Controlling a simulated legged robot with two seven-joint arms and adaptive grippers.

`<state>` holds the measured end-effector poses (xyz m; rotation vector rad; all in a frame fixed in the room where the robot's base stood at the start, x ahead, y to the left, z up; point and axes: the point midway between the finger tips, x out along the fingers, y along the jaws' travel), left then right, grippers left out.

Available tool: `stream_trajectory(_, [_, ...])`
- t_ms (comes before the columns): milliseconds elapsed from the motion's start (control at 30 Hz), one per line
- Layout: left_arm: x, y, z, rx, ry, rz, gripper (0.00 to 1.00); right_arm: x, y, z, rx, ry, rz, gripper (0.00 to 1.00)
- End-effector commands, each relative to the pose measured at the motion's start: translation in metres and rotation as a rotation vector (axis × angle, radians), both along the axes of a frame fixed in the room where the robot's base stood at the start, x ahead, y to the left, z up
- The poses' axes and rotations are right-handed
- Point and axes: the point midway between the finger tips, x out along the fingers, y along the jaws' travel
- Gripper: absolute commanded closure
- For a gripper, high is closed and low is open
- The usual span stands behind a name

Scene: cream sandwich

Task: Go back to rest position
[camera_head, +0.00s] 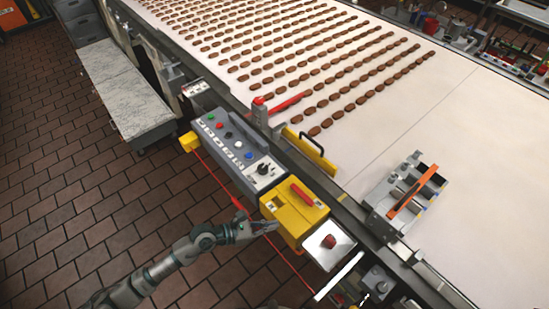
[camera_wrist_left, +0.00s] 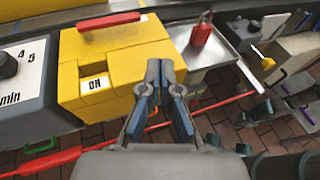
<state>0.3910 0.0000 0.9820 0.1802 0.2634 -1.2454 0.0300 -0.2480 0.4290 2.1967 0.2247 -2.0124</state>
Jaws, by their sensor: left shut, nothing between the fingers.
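My left gripper (camera_head: 272,227) is shut and empty in the head view, at the end of my arm from the lower left. It is close to the front side of the yellow switch box (camera_head: 296,212). In the left wrist view my left gripper (camera_wrist_left: 165,70) points at the right part of the yellow box (camera_wrist_left: 130,50), where an "ON" label shows. I cannot tell whether the fingers touch it. A red handle (camera_wrist_left: 108,20) lies across the box top. My right gripper is not in view.
A grey control panel (camera_head: 232,147) with buttons adjoins the yellow box. A metal tray (camera_head: 328,246) holds a red padlock (camera_wrist_left: 202,32). The conveyor (camera_head: 400,120) carries rows of brown biscuits behind. A red cable (camera_head: 215,180) runs in front. Brick floor (camera_head: 70,200) is open at left.

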Motion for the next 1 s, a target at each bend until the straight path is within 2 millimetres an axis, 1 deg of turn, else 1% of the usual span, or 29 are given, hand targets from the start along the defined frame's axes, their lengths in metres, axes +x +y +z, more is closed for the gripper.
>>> stream_trajectory(67, [-0.001,-0.005,0.013,-0.078,0.029,0.027,1.0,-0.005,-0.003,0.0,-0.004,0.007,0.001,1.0])
stream_trajectory(133, [0.001,-0.011,0.038,-0.24,0.099,0.09,1.0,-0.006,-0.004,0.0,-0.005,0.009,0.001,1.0])
stream_trajectory(167, [0.003,-0.012,0.054,-0.339,0.143,0.132,1.0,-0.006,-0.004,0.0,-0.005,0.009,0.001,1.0])
stream_trajectory(200, [0.009,-0.009,0.076,-0.491,0.216,0.202,1.0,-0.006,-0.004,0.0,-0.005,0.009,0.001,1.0])
stream_trajectory(233, [0.015,-0.004,0.092,-0.618,0.283,0.263,1.0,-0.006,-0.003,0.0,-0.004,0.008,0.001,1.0])
stream_trajectory(267, [0.022,0.007,0.106,-0.752,0.356,0.333,1.0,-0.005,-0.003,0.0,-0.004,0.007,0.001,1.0])
stream_trajectory(300, [0.033,0.026,0.119,-0.933,0.464,0.436,1.0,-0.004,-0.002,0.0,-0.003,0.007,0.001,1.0])
stream_trajectory(333, [0.041,0.045,0.124,-1.067,0.55,0.521,1.0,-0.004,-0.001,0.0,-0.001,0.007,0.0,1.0])
stream_trajectory(367, [0.049,0.065,0.124,-1.196,0.635,0.609,1.0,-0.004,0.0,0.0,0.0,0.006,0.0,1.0])
stream_trajectory(400, [0.056,0.093,0.117,-1.362,0.751,0.732,1.0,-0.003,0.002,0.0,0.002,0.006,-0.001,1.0])
stream_trajectory(433, [0.059,0.114,0.106,-1.481,0.84,0.83,1.0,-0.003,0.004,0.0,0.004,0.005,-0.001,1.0])
stream_trajectory(467, [0.06,0.134,0.092,-1.594,0.927,0.93,1.0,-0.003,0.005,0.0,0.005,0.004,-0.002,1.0])
stream_trajectory(500, [0.055,0.159,0.068,-1.731,1.042,1.067,1.0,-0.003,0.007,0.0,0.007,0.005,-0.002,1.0])
stream_trajectory(567, [0.04,0.186,0.03,-1.9,1.196,1.266,1.0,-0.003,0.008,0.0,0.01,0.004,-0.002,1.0])
stream_trajectory(600, [0.026,0.2,0.006,-1.989,1.285,1.392,1.0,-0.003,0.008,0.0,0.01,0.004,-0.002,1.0])
stream_trajectory(667, [0.003,0.213,-0.026,-2.09,1.399,1.563,1.0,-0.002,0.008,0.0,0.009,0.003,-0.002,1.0])
stream_trajectory(700, [-0.013,0.217,-0.043,-2.14,1.464,1.664,1.0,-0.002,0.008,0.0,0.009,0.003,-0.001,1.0])
stream_trajectory(733, [-0.025,0.22,-0.055,2.141,-1.486,-1.716,1.0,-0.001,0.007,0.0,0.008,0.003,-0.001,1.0])
stream_trajectory(767, [-0.037,0.221,-0.065,2.066,-1.456,-1.701,1.0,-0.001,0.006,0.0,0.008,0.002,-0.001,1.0])
stream_trajectory(800, [-0.052,0.222,-0.076,1.974,-1.416,-1.684,1.0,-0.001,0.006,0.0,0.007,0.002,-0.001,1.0])
stream_trajectory(867, [-0.075,0.221,-0.092,1.845,-1.361,-1.662,1.0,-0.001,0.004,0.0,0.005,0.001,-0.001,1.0])
stream_trajectory(900, [-0.091,0.22,-0.1,1.765,-1.328,-1.648,1.0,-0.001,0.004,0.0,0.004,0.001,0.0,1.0])
stream_trajectory(967, [-0.113,0.218,-0.11,1.655,-1.281,-1.626,1.0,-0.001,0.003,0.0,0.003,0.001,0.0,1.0])
stream_trajectory(1000, [-0.128,0.216,-0.116,1.583,-1.248,-1.614,1.0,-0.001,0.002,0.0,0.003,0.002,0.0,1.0])
